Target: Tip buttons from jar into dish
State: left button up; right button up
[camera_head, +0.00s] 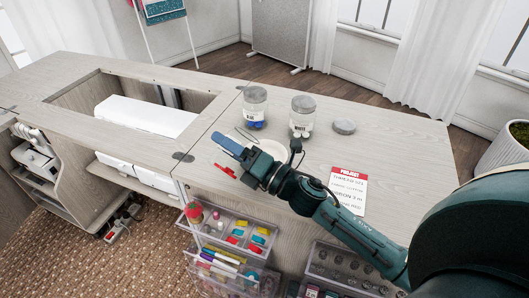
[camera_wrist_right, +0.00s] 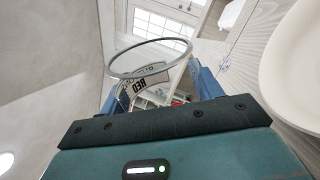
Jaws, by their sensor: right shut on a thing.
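My right gripper (camera_head: 232,148) is shut on a clear glass jar, which shows best in the right wrist view (camera_wrist_right: 131,92) with part of a "RED" label and its round rim. In the head view the jar is mostly hidden by the gripper; small red pieces (camera_head: 224,169) show just below the fingers, and I cannot tell if they are inside the jar. A pale dish (camera_head: 279,152) stands on the cabinet top behind my right wrist, partly hidden; its edge also shows at the right of the wrist view (camera_wrist_right: 294,62). My left gripper is not in view.
A jar with blue buttons (camera_head: 255,106) and a jar with white buttons (camera_head: 302,117) stand behind the dish. A round lid (camera_head: 344,126) lies to their right. A red-headed project card (camera_head: 346,189) lies near the front edge. Open drawers of supplies (camera_head: 232,240) jut out below.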

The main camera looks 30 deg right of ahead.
jog(key=shift+r, duration=0.2)
jog(key=shift+m, duration=0.4)
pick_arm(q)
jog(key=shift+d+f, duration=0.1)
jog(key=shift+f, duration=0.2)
pick_arm(e)
jog(key=shift+f, duration=0.1)
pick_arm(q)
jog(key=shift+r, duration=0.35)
pick_arm(e)
jog(key=shift+m+t+h, duration=0.3)
jog(key=shift+m, duration=0.3)
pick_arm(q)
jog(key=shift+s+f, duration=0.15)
pick_arm(e)
jog(key=shift+f+m, duration=0.15)
jog(key=shift+m, duration=0.15)
jog(key=shift+w+d, duration=0.1)
jog(key=shift+d, duration=0.05)
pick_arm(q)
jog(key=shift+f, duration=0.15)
pick_arm(e)
jog(key=shift+d+r+m+h, duration=0.2)
jog(key=shift+r+m+h, duration=0.1)
jog(key=shift+m, duration=0.2)
